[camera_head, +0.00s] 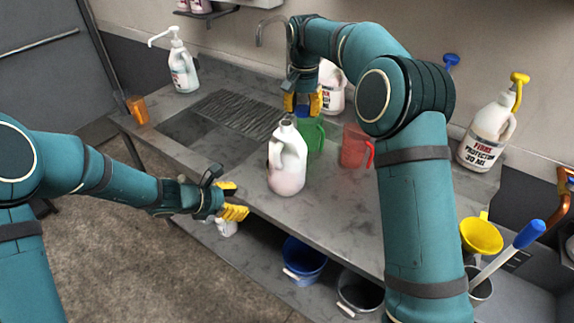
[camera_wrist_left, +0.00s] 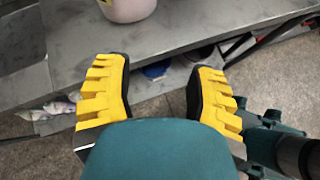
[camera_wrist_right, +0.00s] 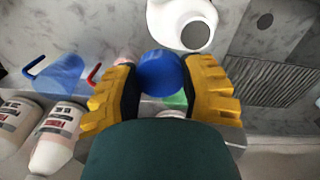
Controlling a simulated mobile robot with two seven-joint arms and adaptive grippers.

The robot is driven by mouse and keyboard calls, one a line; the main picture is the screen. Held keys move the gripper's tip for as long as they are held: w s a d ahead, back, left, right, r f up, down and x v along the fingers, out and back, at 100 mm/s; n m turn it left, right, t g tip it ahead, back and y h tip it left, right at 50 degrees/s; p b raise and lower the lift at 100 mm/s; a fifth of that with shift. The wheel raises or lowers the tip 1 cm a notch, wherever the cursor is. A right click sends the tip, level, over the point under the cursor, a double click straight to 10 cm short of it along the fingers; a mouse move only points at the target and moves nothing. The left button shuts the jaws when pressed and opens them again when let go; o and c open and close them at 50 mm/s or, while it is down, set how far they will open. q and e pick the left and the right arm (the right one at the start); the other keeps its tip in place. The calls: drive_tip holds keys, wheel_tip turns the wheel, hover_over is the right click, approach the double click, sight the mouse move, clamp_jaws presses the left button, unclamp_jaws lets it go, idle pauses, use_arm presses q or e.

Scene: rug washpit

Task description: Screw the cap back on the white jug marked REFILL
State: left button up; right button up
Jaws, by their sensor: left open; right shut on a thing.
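A white jug (camera_head: 287,165) with a handle and an open, uncapped neck stands upright on the grey counter. No REFILL marking shows on its visible side. Its open mouth shows at the top of the right wrist view (camera_wrist_right: 195,36), and its base shows in the left wrist view (camera_wrist_left: 127,8). My right gripper (camera_head: 302,103) is shut on a blue cap (camera_wrist_right: 160,73), above the counter and just behind the jug's neck, apart from it. My left gripper (camera_head: 236,200) is open and empty, left of the jug near the counter's front edge.
A green pitcher (camera_head: 311,133) and a red pitcher (camera_head: 355,147) stand right of the jug. Another white jug (camera_head: 332,88) is behind my right gripper. A fibre protector jug (camera_head: 488,132) stands at right, a pump bottle (camera_head: 183,70) at back left. Buckets sit below the counter.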

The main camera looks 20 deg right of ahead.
sight(274, 160)
use_arm(q)
drive_tip(key=w+d+r+n+t+h, duration=0.2)
drive_tip(key=w+r, duration=0.3)
drive_tip(key=r, duration=0.2)
drive_tip(key=shift+d+n+t, duration=0.25)
drive_tip(key=shift+n+t, duration=0.05)
drive_tip(key=shift+n, duration=0.1)
use_arm(e)
drive_tip(key=a+r+m, duration=0.3)
drive_tip(key=a+r, duration=0.1)
drive_tip(key=shift+w+a+m, duration=0.15)
drive_tip(key=shift+w+m, duration=0.2)
drive_tip(key=shift+m, duration=0.05)
drive_tip(key=shift+r, duration=0.1)
use_arm(q)
drive_tip(key=x, duration=1.2)
drive_tip(key=shift+c, duration=0.5)
drive_tip(key=shift+s+r, duration=0.1)
clamp_jaws()
